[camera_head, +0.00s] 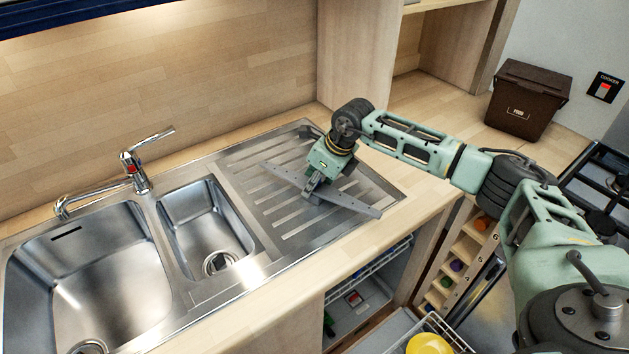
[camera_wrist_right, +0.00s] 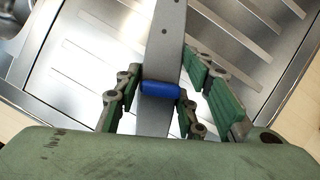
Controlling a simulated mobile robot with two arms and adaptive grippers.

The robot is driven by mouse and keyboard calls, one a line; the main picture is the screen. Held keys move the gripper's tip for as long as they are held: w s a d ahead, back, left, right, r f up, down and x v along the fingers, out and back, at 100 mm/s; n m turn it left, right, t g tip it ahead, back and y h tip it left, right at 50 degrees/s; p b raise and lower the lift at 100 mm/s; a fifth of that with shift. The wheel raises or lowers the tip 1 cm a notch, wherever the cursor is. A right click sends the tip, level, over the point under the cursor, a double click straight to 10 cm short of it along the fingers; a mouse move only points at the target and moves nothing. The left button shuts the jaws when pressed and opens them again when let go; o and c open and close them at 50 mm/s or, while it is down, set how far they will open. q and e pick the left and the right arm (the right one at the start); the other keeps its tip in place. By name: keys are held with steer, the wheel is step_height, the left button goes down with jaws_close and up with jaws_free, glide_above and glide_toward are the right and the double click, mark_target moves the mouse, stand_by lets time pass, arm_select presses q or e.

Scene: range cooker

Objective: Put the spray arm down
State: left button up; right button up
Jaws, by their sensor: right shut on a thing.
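The spray arm is a long grey flat bar (camera_head: 350,202) lying across the ribbed steel drainer (camera_head: 275,213) in the head view. It is close over the drainer surface; I cannot tell whether it touches. My right gripper (camera_head: 312,188) points down and is shut on the middle of the bar. In the right wrist view the spray arm (camera_wrist_right: 165,38) runs up between the fingers of the right gripper (camera_wrist_right: 158,92), with a blue hub (camera_wrist_right: 160,89) between them. My left gripper is not in view.
A large sink bowl (camera_head: 100,275) and a small bowl (camera_head: 207,232) lie left of the drainer, with a tap (camera_head: 137,170) behind. A brown bin (camera_head: 527,97) stands on the worktop at the back right. Below the front edge is an open dishwasher with a rack (camera_head: 370,268).

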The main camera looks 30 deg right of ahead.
steer(key=shift+f, duration=0.2)
steer(key=o, duration=1.3)
steer(key=shift+r, duration=0.1)
steer(key=shift+r, duration=0.15)
steer(key=b+v, duration=0.2)
steer(key=v, duration=1)
steer(key=shift+b, duration=0.3)
